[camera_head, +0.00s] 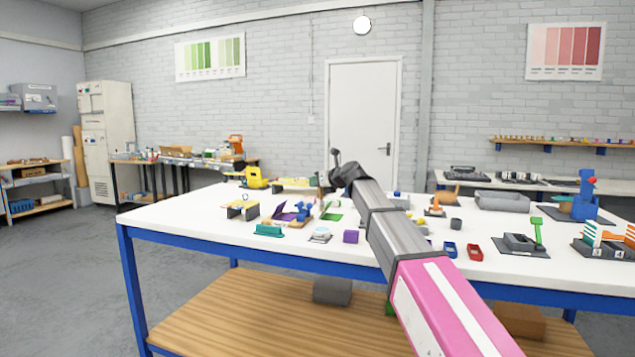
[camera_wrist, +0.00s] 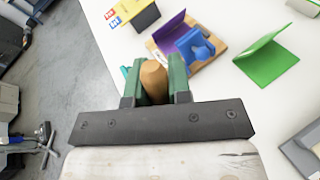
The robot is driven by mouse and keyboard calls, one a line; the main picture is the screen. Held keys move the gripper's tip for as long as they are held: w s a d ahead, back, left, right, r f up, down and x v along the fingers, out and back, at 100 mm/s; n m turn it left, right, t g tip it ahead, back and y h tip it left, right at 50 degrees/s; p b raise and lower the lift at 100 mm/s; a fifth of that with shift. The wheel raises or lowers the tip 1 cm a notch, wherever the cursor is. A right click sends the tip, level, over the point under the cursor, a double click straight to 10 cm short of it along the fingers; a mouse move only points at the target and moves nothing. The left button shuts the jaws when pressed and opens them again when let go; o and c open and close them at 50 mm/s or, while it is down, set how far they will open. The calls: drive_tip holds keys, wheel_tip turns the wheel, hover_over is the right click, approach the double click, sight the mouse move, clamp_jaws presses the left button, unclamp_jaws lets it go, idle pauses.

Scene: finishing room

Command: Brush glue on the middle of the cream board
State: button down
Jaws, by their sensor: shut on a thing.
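In the wrist view my gripper (camera_wrist: 156,82) has its two green fingers shut on a tan, rounded wooden piece (camera_wrist: 153,78). It looks like a brush handle, but I see no bristles and the rest of it is hidden. The gripper is above the white table near its left edge. I cannot clearly make out a cream board in either view. A tan wooden base (camera_wrist: 206,50) with an upright purple panel (camera_wrist: 171,31) and a blue piece (camera_wrist: 194,47) lies beyond the gripper.
A folded green sheet piece (camera_wrist: 266,62) stands right of the wooden base. A black and yellow stand (camera_wrist: 146,17) is beyond the fingers.

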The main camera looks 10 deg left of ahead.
drive_tip(key=shift+f, duration=2.7)
drive_tip(key=shift+f, duration=0.45)
wheel_tip(320, 180, up, 7)
idle(0.7)
drive_tip(key=shift+d, duration=0.1)
idle(0.3)
